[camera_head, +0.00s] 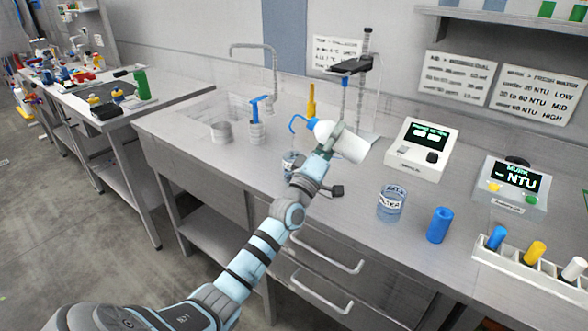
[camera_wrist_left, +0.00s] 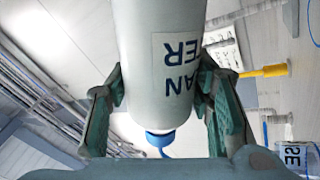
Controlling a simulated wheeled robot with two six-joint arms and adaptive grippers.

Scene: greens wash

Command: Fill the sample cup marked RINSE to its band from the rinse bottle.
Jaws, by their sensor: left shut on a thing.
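My left gripper (camera_head: 325,150) is shut on a white bottle (camera_head: 349,146) with a blue cap and a hooked blue spout (camera_head: 294,123). The bottle is tipped over in the air, cap end to the left. In the left wrist view the bottle (camera_wrist_left: 160,60) lies between the two fingers, with a partly visible label ending in "AN" and "ER". A clear cup (camera_head: 289,161) stands below the spout, partly hidden by my arm. In the left wrist view a cup (camera_wrist_left: 292,157) at the lower right shows "SE". I cannot tell its level, band or any flow. My right gripper is not in view.
Another labelled clear cup (camera_head: 391,203) and a blue cylinder (camera_head: 438,225) stand to the right. Behind are a white meter (camera_head: 422,146), a turbidity reader (camera_head: 512,186) and a stand (camera_head: 362,90). A vial rack (camera_head: 530,266) is at the right. A sink tap (camera_head: 252,48) is behind left.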

